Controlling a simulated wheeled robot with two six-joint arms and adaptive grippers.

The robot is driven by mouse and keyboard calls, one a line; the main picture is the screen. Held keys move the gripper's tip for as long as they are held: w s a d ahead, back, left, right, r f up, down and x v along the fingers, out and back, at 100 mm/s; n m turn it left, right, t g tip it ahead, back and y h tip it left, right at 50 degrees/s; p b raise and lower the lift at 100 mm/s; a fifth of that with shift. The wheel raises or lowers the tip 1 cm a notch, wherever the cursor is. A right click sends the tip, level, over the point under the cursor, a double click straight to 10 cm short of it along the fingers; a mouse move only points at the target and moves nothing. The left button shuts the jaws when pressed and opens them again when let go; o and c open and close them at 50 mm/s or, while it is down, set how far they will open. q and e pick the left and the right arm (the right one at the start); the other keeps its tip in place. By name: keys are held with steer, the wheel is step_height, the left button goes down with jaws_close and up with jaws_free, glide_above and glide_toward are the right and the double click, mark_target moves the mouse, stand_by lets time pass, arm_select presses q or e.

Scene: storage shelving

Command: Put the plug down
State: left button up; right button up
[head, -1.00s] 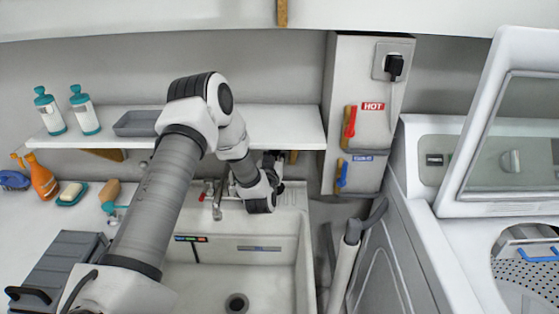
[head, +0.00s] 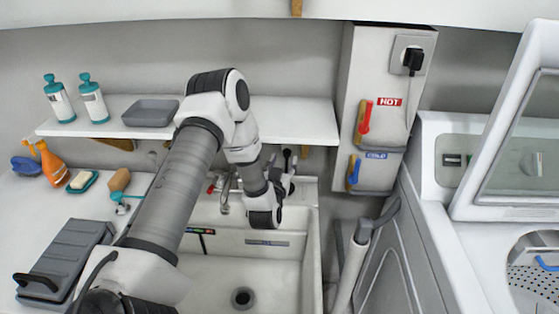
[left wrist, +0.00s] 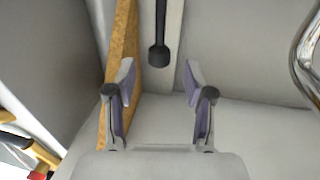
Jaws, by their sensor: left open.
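A black plug (head: 413,60) sits in a wall socket at the upper right of the head view, with a cord hanging below it. My left gripper (head: 284,177) is under the shelf, behind the sink, well left of that plug. The left wrist view shows this gripper (left wrist: 157,98) open with nothing between its fingers. A black rod with a rounded end (left wrist: 159,55) stands beyond the fingertips; I cannot tell whether it is a plug. A dark piece also shows just above the gripper in the head view (head: 287,156). My right gripper is not in view.
The sink (head: 200,272) has an open drain (head: 243,298). A shelf (head: 300,119) runs above my left gripper, and a tap (head: 225,198) is close to its left. A wooden bracket (left wrist: 121,60) is near the left finger. A washing machine (head: 435,220) stands at right.

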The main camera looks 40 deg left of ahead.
arm_select(q)
steer(key=v, duration=0.7)
steer(key=shift+s+d, duration=0.2)
